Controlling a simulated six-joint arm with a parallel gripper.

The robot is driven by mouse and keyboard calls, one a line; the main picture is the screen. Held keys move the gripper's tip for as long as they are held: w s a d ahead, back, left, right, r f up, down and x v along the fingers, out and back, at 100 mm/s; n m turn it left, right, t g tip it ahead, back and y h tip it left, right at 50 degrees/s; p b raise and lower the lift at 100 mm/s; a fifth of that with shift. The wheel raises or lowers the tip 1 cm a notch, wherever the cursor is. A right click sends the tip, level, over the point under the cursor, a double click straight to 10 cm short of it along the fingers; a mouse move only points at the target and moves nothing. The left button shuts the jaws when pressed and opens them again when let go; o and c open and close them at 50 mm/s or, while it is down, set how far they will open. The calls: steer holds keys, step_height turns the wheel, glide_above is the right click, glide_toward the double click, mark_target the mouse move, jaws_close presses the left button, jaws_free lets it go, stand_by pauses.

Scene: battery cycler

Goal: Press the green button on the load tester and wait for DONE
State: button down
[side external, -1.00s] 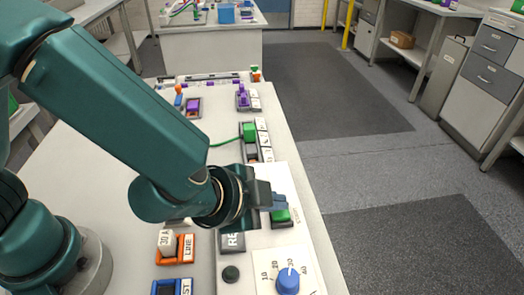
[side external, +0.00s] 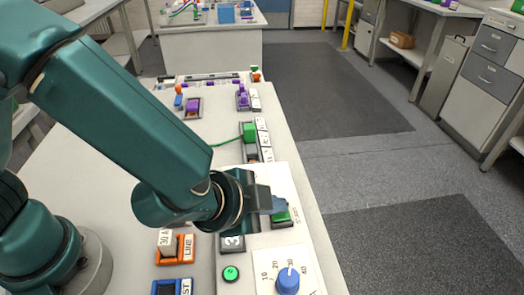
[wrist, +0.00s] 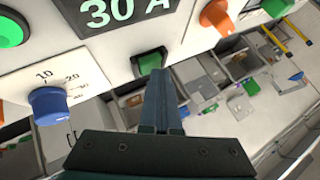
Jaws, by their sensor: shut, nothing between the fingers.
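The green button (side external: 283,217) is a square green cap in a dark frame on the light load tester panel (side external: 262,246). It also shows in the wrist view (wrist: 149,63), its lower part hidden by my fingertips. My gripper (side external: 279,205) is shut and empty, with its tips at the button; whether the cap is pushed in I cannot tell. The display (wrist: 122,10) reads "30 A"; in the side view my arm covers most of it. A round green lamp (side external: 231,274) on the panel is lit.
A blue dial knob (side external: 288,281) with a numbered scale is near the button. An orange LINE block (side external: 175,249) and a blue-framed block (side external: 172,287) lie to the left. Green and purple connectors stand farther back. An orange knob (wrist: 217,16) shows in the wrist view.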

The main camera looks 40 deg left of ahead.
mark_target(274, 215)
steer(key=shift+r, duration=0.95)
steer(key=shift+r, duration=2.5)
steer(key=a+r+n+y, duration=0.2)
steer(key=a+r+n, duration=0.2)
steer(key=a, duration=0.5)
steer(key=a+r+n+y, duration=0.25)
steer(key=a+n, duration=0.25)
steer(key=a, duration=0.3)
steer(key=s+f+n+g+h, duration=0.1)
steer(key=s+f+g+h, duration=0.1)
steer(key=s, duration=1)
steer(key=shift+s+f+n+g+h, duration=0.3)
steer(key=shift+f+n+g+h, duration=0.1)
steer(key=shift+g+h, duration=0.25)
